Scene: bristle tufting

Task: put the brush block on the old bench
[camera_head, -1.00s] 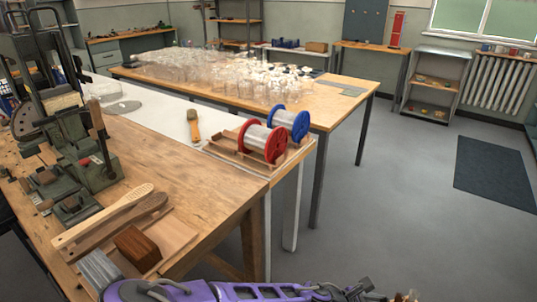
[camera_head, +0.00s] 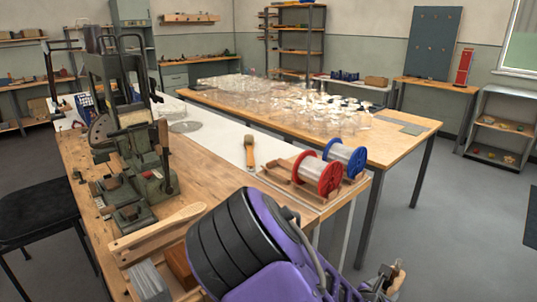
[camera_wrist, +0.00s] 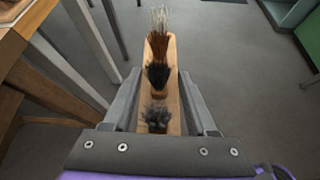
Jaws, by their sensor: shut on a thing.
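My gripper (camera_wrist: 158,88) is shut on the brush block (camera_wrist: 173,52), a narrow wooden block with brown and dark bristle tufts standing from it. In the wrist view the block lies lengthwise between the fingers, over grey floor. In the head view my gripper (camera_head: 382,283) is small at the bottom right, beyond my purple arm, off the bench's right side. The old bench, which I take to be the worn wooden one (camera_head: 207,168), fills the left front. My arm hides part of its near end.
A green machine (camera_head: 140,165) and wooden paddles (camera_head: 155,232) occupy the bench. Red and blue spools (camera_head: 330,168) sit on a rack at the white strip's end. A second table (camera_head: 400,142) with clear glassware stands behind. Bare wood shows mid-bench.

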